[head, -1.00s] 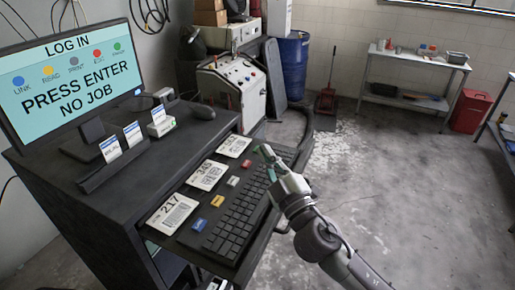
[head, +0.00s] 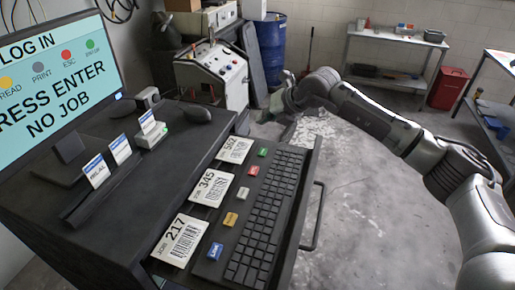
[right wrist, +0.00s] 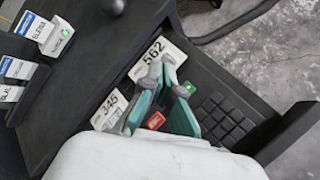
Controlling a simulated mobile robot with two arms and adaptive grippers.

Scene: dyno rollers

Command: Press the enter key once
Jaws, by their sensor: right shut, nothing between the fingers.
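The green enter key (head: 263,152) is the farthest coloured key in the row left of the black keyboard (head: 268,215), beside the card marked 562. My right gripper (head: 290,96) shows in the head view beyond the far end of the keyboard tray, shut and empty. In the right wrist view its teal-padded fingers (right wrist: 170,82) point over the tray, and the green key (right wrist: 204,94) shows beside a fingertip. I cannot tell the exact gap between fingertips and key. The monitor (head: 55,75) reads PRESS ENTER, NO JOB. My left gripper is not in view.
The red key (head: 253,170), white key (head: 243,193), yellow key (head: 230,219) and blue key (head: 215,251) line the tray nearer me. Job cards lie left of them. A control cabinet (head: 213,75) and blue barrel (head: 270,45) stand behind.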

